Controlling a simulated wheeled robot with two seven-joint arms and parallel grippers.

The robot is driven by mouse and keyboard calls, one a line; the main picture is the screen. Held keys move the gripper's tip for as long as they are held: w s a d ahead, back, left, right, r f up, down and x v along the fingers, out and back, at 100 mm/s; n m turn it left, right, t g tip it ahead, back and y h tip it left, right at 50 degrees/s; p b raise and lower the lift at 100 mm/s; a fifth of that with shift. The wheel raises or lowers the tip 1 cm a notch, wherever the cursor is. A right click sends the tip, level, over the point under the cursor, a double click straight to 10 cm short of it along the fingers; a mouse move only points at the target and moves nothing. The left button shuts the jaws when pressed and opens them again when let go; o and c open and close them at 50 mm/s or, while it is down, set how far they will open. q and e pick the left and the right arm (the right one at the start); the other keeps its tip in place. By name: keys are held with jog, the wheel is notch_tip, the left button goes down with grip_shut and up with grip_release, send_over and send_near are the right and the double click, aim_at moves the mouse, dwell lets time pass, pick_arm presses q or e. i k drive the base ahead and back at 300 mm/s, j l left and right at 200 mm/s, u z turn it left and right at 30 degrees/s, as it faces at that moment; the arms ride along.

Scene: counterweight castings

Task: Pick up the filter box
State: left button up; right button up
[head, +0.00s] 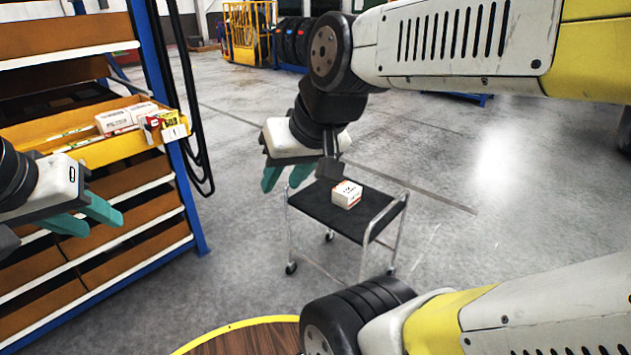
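A small white box with orange-red marks (347,194) sits on the black top of a small cart (325,216). A longer white box with reddish print (124,118) lies in the yellow shelf tray (110,150) at the left. I cannot read either label, so I cannot tell which is the filter box. My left gripper (102,222) is in front of the rack, below the tray, with its teal fingers apart and empty. My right gripper (281,186) hangs left of the cart's box, apart from it, its teal fingers open and empty.
The blue-framed rack (167,100) fills the left side, with a red and yellow carton (160,125) at the tray's right end. A yellow cage (247,35) and tires (292,40) stand far back. The grey floor right of the cart is clear.

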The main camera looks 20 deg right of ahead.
aim_at(347, 195)
jog(key=i+z, duration=0.1)
jog(key=z, duration=0.7)
jog(key=i+z, duration=0.15)
jog(key=z, duration=0.25)
jog(key=i+j+z, duration=0.7)
jog(key=j, duration=0.25)
jog(key=i+j+z, duration=0.2)
jog(key=j, duration=0.2)
jog(key=i+j, duration=0.15)
jog(key=j, duration=0.15)
jog(key=i+j, duration=0.15)
jog(key=j, duration=0.2)
jog(key=i+j, duration=0.15)
jog(key=j, duration=0.15)
